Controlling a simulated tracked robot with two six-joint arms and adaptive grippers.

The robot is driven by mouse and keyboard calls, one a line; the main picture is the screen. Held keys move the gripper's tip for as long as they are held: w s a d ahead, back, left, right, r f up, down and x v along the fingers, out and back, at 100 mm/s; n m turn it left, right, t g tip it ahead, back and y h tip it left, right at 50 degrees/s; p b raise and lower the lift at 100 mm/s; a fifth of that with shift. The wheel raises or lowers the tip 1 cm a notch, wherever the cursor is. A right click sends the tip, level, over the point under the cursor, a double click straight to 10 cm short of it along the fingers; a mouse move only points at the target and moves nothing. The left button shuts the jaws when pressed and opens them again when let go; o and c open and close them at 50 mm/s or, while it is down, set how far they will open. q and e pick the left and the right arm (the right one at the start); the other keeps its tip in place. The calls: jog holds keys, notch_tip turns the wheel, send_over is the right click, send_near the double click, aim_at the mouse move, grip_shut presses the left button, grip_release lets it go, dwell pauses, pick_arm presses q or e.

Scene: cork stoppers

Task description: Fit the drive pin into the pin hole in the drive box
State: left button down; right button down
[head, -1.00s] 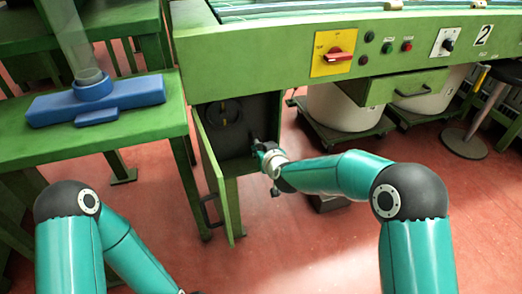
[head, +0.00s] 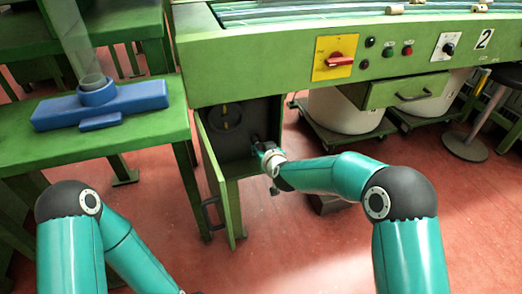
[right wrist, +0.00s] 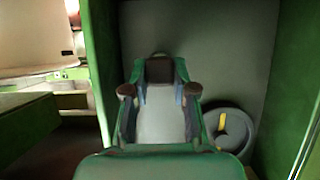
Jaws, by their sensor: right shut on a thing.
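The drive box (head: 236,165) is the open green cabinet under the machine, with a dark inside and its door (head: 217,185) swung open. A dark round wheel (head: 226,116) sits on its back wall; it also shows in the right wrist view (right wrist: 230,132), with a yellow mark. My right gripper (head: 260,148) is at the box's opening. In the right wrist view (right wrist: 159,70) its fingers are closed together, facing the grey back wall. The drive pin is mostly hidden between the fingertips. I cannot make out the pin hole. My left gripper is out of view.
A green table (head: 60,148) with a blue fitting (head: 98,104) stands on the left. The machine's front has a red switch (head: 340,61) and several buttons. White tubs (head: 343,105) on dollies and a stool (head: 466,145) stand right. The red floor in front is mostly clear.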

jog(key=shift+w, duration=0.2)
jog(key=c, duration=0.9)
grip_release()
jog(key=shift+o, duration=0.2)
jog(key=shift+s, duration=0.1)
jog(key=v, duration=1.1)
jog(key=shift+s+r, duration=0.25)
jog(key=shift+s, duration=0.05)
jog(key=shift+d+f, duration=0.1)
